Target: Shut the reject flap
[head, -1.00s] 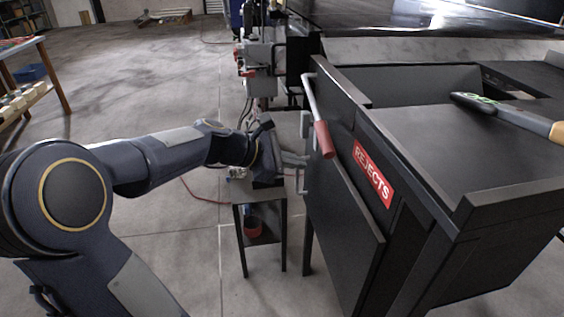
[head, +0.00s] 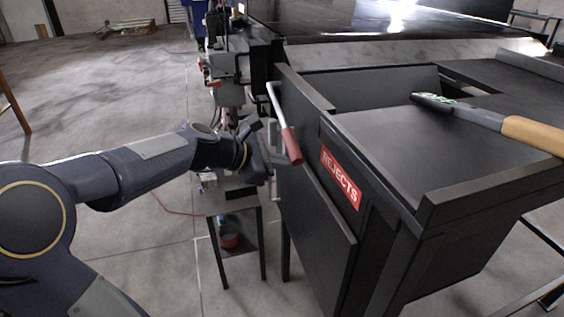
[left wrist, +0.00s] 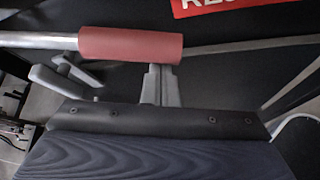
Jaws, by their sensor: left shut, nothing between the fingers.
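The reject flap (head: 312,230) is a dark panel on the near left side of the dark reject bin (head: 355,120). Its upper edge appears to stand a little off the bin face; the exact angle is hard to tell. A lever with a red grip (head: 291,146) slants down above it, and the grip shows large in the left wrist view (left wrist: 130,44). My left gripper (head: 275,165) is at the flap's outer left side, fingers shut and empty. In the left wrist view its fingers (left wrist: 160,82) reach up to just below the red grip; contact cannot be told. My right gripper is out of view.
A red REJECTS sign (head: 341,178) is on the bin face. A paddle-shaped tool with a wooden handle (head: 530,132) lies on the bin top. A small dark stand (head: 235,205) is below my left forearm. Open floor (head: 110,90) lies to the left.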

